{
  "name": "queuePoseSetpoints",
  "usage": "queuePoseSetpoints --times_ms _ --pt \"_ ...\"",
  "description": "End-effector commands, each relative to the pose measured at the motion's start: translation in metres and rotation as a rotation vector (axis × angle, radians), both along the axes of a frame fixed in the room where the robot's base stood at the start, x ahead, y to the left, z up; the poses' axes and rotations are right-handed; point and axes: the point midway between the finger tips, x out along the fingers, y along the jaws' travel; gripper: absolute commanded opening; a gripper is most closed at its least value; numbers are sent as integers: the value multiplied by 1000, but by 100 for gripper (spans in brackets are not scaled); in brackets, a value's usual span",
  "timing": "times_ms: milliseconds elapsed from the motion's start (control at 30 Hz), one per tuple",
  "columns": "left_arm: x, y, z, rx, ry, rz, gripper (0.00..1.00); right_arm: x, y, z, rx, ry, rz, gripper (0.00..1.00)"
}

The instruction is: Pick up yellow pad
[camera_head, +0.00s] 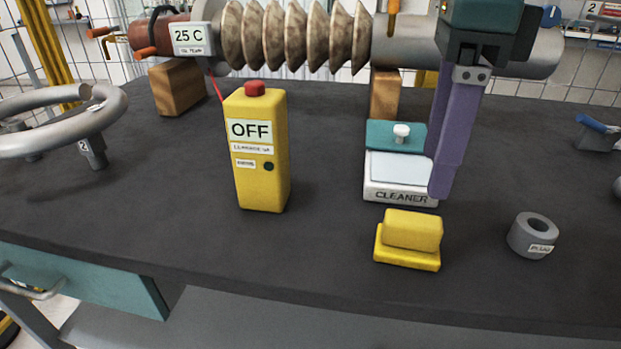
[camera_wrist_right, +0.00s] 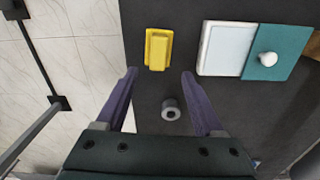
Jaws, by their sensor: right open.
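The yellow pad (camera_head: 409,240) lies on the dark bench top near its front edge, a raised block on a wider yellow base. It also shows in the right wrist view (camera_wrist_right: 157,49), ahead of the fingers and apart from them. My right gripper (camera_head: 440,190) is above the bench, behind and above the pad in the head view, with its purple fingers pointing down. In the right wrist view its two fingers (camera_wrist_right: 160,73) are spread wide with nothing held between them. My left gripper does not show in either view.
A white cleaner tray (camera_head: 400,195) with a teal lid (camera_head: 394,135) sits behind the pad. A grey plug ring (camera_head: 533,236) lies to its right. A yellow OFF box (camera_head: 258,150) stands to the left. Bench between box and pad is clear.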

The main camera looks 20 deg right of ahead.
Motion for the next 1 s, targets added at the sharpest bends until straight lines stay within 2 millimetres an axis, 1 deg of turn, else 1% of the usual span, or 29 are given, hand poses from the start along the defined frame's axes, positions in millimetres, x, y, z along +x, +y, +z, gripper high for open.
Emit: queuePoseSetpoints --times_ms 33,100,367,500,600,700,900,967,1000 --pt "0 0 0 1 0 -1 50 -2 0 -9 -2 7 0 70" --pt "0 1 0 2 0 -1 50 -2 0 -20 0 7 0 70" --pt "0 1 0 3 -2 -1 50 0 3 -45 3 6 2 70" --pt "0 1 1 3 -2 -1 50 1 7 -69 5 6 2 70" --pt "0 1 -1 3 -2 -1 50 2 7 -82 5 5 1 70" --pt "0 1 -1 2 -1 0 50 2 7 -88 4 3 2 70" --pt "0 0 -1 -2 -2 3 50 2 7 -88 5 3 3 70" --pt "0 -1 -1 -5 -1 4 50 2 7 -88 5 3 3 64" --pt "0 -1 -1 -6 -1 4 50 2 7 -88 5 3 3 60"
